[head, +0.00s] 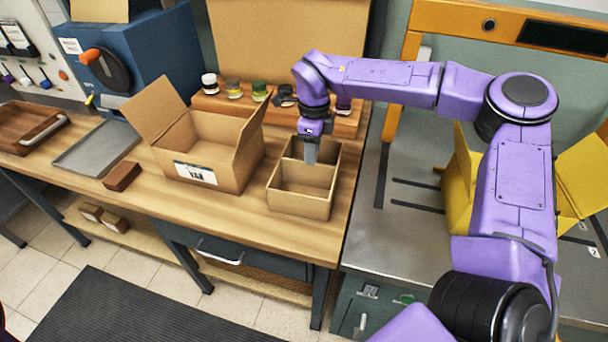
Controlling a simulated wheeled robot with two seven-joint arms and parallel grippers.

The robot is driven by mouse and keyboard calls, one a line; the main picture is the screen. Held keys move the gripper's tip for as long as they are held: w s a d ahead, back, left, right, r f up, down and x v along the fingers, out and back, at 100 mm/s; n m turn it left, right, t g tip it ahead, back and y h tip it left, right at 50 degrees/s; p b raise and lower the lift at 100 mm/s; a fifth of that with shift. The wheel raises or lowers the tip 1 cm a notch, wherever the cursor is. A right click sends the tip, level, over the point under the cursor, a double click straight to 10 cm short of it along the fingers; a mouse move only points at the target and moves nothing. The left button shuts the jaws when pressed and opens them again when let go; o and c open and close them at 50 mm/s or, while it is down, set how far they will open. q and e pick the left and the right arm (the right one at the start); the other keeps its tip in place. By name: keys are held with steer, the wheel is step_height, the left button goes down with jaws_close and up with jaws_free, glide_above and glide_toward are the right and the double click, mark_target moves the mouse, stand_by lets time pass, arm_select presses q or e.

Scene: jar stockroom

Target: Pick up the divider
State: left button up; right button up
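The divider (302,204) looks like a small open cardboard box with a cross wall inside. It stands upright on the wooden workbench, right of the open carton. My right gripper (310,152) points down into it from above, its grey fingers at the cross wall. The fingers overlap in this view, so I cannot tell whether they are open or closed on the wall. The divider appears to rest on the bench. My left gripper is not in view.
An open cardboard carton (222,176) with raised flaps stands close left of the divider. Several jars (234,89) stand on a wooden riser behind. A grey tray (97,147) and brown block (122,176) lie further left. A yellow box (459,187) is right, behind my arm.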

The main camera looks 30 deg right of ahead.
mark_target(310, 186)
steer(key=f, duration=0.5)
steer(key=f+p, duration=0.1)
steer(key=f, duration=0.2)
steer(key=shift+s+a+f, duration=0.15)
steer(key=shift+a, duration=0.15)
jaws_close()
